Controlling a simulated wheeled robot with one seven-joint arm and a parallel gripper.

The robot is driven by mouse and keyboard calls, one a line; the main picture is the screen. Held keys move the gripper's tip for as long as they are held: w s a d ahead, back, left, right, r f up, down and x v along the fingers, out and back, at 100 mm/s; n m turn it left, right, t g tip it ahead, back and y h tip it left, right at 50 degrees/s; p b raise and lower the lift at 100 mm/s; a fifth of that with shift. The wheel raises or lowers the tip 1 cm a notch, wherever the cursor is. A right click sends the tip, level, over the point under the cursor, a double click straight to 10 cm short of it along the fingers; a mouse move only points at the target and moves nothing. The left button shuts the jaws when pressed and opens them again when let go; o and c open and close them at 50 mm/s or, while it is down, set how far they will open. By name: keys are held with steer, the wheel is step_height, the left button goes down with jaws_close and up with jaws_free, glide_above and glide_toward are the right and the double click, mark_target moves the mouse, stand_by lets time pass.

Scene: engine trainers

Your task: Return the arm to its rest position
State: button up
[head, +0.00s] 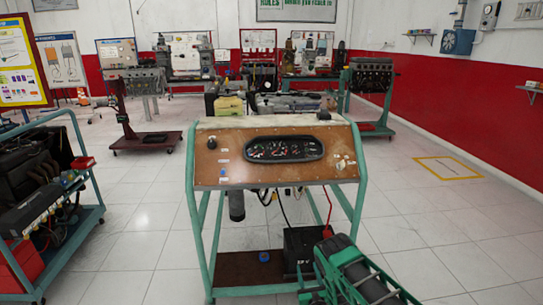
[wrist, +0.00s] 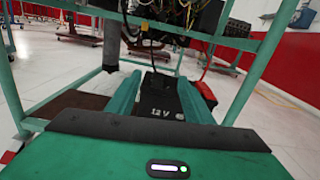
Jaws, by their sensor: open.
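My arm comes in from the lower right of the head view, green and dark, with my gripper (head: 331,248) low in front of the engine trainer (head: 232,160). In the wrist view, my gripper (wrist: 160,88) has its two green fingers spread apart, with nothing held. A black battery marked 12 V (wrist: 160,100) shows between and beyond the fingers. It also shows in the head view, partly hidden by my arm, on the trainer's lower shelf (head: 240,272). I cannot tell whether the fingers touch it.
The trainer's green frame legs (head: 197,215) stand close around my gripper. A red cable (head: 327,205) and other wires hang above the battery. A green cart (head: 88,225) with an engine stands at the left. Open tiled floor (head: 440,235) lies at the right.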

steer(key=w+a+r+n+g+y, duration=0.1)
steer(key=w+r+n+g+y, duration=0.1)
steer(key=w+r+n, duration=0.5)
steer(key=w+a+r+n+g+y, duration=0.15)
steer(key=r+n, duration=0.35)
steer(key=r, duration=0.7)
steer(key=s+d+r+n+g+h, duration=0.2)
steer(key=s+d+r+n+g, duration=0.25)
steer(key=d+r+n, duration=0.55)
steer(key=s+d+r+n+g+h, duration=0.1)
steer(key=s+d+r+g, duration=0.1)
steer(key=s+d+r, duration=0.45)
steer(key=s+d+r+n+g+h, duration=0.1)
steer(key=s+d+r, duration=0.25)
steer(key=s, duration=0.65)
steer(key=s+d+r+n+g+h, duration=0.1)
steer(key=s+d+r+g+h, duration=0.1)
steer(key=s+d+r, duration=0.45)
steer(key=s+d+r+n+g, duration=0.1)
steer(key=s+g, duration=0.4)
steer(key=s, duration=2.8)
steer(key=shift+s+r+n, duration=0.2)
steer(key=shift+r+n, duration=0.1)
steer(key=shift+n, duration=0.4)
